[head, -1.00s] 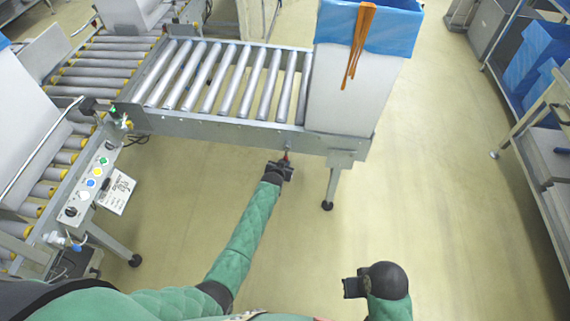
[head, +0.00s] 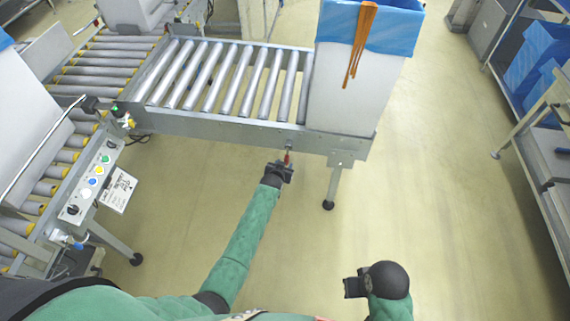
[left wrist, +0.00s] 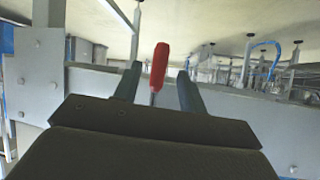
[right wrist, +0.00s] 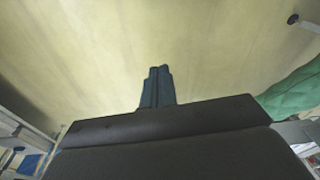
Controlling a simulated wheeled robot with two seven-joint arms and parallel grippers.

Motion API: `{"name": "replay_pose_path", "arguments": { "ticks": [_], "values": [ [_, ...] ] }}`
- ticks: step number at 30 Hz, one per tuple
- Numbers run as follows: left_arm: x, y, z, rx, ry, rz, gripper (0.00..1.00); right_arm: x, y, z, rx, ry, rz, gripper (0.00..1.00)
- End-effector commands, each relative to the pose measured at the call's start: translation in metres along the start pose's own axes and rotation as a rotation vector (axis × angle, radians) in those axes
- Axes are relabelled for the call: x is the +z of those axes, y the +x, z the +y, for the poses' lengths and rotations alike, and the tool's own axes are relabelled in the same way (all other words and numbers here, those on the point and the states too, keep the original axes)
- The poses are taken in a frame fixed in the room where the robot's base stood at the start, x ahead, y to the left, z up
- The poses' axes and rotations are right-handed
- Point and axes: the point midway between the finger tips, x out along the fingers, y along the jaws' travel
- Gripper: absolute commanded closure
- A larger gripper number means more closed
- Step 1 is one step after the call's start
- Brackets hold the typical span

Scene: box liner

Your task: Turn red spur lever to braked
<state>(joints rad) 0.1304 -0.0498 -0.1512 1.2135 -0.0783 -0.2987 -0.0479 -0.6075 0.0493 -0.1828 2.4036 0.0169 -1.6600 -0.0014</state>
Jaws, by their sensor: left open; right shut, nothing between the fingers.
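The red spur lever (head: 287,158) hangs on the front side rail of the short roller conveyor, near its right end. In the left wrist view its red grip (left wrist: 159,67) stands on a thin metal rod between my two fingers, with a gap on each side. My left gripper (head: 286,168) is open, just in front of and below the rail, around the lever without visibly gripping it. It also shows in the left wrist view (left wrist: 157,85). My right gripper (head: 350,286) is shut and empty over the floor, its fingers together in the right wrist view (right wrist: 158,86).
A white box (head: 345,97) with a blue liner and orange strips stands on the conveyor's right end. A conveyor leg (head: 333,184) is right of my left gripper. A control panel (head: 92,178) with buttons is at left. The floor (head: 440,190) at right is clear.

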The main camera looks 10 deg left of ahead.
Motion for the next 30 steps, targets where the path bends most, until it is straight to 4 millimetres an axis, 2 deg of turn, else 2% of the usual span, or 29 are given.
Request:
{"name": "replay_pose_path", "arguments": {
  "ticks": [6, 12, 18, 30],
  "values": [
    [0.0, -0.031, 0.0, 0.0, 0.001, 0.001, 0.59, -0.001, -0.009, 0.001, 0.001, -0.002, 0.004, 1.0],
    [0.0, -0.049, 0.0, 0.0, 0.003, 0.002, 0.59, -0.004, -0.021, 0.001, 0.002, -0.002, 0.016, 1.0],
    [0.0, -0.054, 0.0, 0.0, 0.003, 0.001, 0.59, -0.004, -0.022, 0.0, -0.001, 0.0, 0.013, 1.0],
    [0.001, -0.051, 0.0, 0.001, 0.002, -0.002, 0.59, 0.001, -0.019, -0.002, -0.003, 0.001, 0.005, 1.0]
  ]
}}
